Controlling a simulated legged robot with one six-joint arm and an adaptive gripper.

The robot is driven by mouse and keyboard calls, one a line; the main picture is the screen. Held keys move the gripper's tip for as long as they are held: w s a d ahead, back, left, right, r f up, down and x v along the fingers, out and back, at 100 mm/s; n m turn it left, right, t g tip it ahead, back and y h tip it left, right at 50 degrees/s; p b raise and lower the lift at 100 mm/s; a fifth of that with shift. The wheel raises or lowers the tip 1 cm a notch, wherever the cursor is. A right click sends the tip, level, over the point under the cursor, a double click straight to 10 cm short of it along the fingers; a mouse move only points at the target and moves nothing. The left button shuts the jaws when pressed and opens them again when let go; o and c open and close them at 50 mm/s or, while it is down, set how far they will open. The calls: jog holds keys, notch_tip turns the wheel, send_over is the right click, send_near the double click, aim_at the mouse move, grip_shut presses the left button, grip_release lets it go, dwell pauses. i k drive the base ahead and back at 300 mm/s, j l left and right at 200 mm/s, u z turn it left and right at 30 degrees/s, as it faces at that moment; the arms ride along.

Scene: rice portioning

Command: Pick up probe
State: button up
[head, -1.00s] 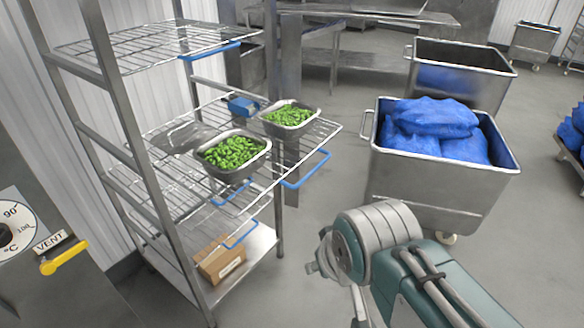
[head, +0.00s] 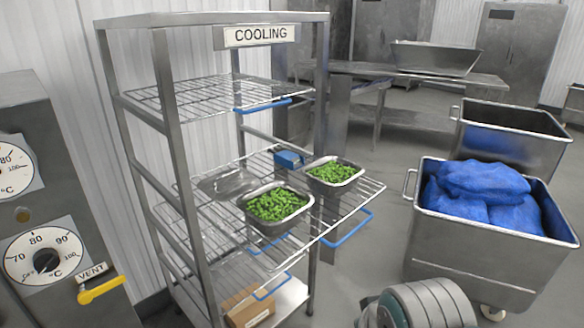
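A small blue device (head: 290,158), which may be the probe, lies on the pulled-out middle wire shelf (head: 352,203) of the cooling rack. It is behind two steel pans of green vegetables, a front pan (head: 299,211) and a right pan (head: 357,178). It is too small to make out in detail. My gripper is not in view; only a rounded part of my arm shows at the bottom edge, right of the rack. Nothing of mine touches the device.
An empty-looking steel pan (head: 226,184) stands left of the device. Blue pull handles (head: 347,228) jut from the shelves. A steel tub (head: 480,264) with blue sacks is on the right. A dial panel (head: 45,220) with a yellow vent lever (head: 101,290) stands on the left.

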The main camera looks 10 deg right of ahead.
aim_at(290, 159)
jog(key=i+l+u, duration=0.25)
jog(key=u, duration=0.2)
jog(key=i+l+u, duration=0.15)
jog(key=l+u, duration=0.35)
jog(key=i+l, duration=0.2)
jog(key=l, duration=0.15)
jog(key=i+l+u, duration=0.1)
jog(key=l, duration=0.25)
jog(key=i+l, duration=0.4)
jog(key=l, duration=0.3)
jog(key=i+l+u, duration=0.1)
jog(key=l, duration=0.3)
jog(key=i+l, duration=0.25)
jog(key=l+u, duration=0.05)
jog(key=l, duration=0.05)
